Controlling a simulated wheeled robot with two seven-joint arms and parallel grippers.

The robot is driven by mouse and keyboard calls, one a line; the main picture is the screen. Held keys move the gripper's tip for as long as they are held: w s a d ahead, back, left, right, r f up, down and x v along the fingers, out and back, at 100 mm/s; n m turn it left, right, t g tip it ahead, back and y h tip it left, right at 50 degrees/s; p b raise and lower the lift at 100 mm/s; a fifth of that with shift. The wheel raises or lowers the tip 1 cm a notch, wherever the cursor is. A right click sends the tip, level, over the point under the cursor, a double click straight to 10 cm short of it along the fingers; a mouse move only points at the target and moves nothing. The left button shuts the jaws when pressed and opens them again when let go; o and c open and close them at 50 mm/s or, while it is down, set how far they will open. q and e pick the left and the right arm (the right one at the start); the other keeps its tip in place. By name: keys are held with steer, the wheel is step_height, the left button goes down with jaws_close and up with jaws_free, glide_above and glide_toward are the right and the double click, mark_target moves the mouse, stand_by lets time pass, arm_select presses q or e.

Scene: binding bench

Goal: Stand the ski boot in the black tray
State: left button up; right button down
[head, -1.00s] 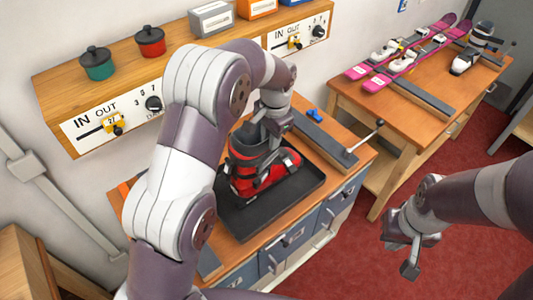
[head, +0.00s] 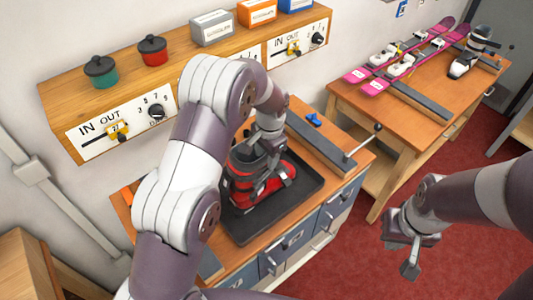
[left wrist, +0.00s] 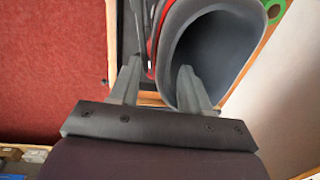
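The red and dark grey ski boot (head: 262,184) stands upright on the black tray (head: 303,198) on the near bench, its toe to the right. My left gripper (head: 268,137) is above the boot's cuff and partly hidden by my arm in the head view. In the left wrist view my left gripper (left wrist: 158,85) has its fingers apart, one inside the grey cuff (left wrist: 215,50) and one outside, with the cuff wall between them. Whether the fingers press on the wall is hard to tell. My right gripper (head: 408,243) hangs empty over the red floor, its fingers apart.
A wooden shelf with IN/OUT slider panels (head: 120,124) holds two pots and several boxes behind the bench. A lever with a black knob (head: 378,127) stands at the bench's right. Pink skis (head: 400,65) and another boot (head: 473,52) are on the far bench.

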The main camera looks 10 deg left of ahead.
arm_select(q)
steer(key=r+b, duration=0.1)
steer(key=r, duration=0.1)
steer(key=r+b, duration=0.1)
steer(key=r, duration=0.1)
steer(key=r+b, duration=0.1)
steer(key=r, duration=0.1)
steer(key=shift+d+r, duration=0.25)
steer(key=shift+r, duration=0.05)
step_height(320, 180, up, 6)
steer(key=p, duration=0.5)
steer(key=s+a+f+n, duration=0.2)
steer(key=s+a+n, duration=0.15)
steer(key=s, duration=0.85)
steer(key=s+a+f+n, duration=0.15)
steer(key=s+n, duration=0.25)
steer(key=s, duration=0.7)
step_height(320, 180, down, 10)
steer(key=b, duration=1.1)
steer(key=shift+w+a+f+t+h, duration=0.15)
steer(key=shift+w+a+t+h, duration=0.1)
steer(key=shift+w+t+h, duration=0.15)
steer(key=shift+s, duration=0.2)
steer(key=shift+w, duration=0.1)
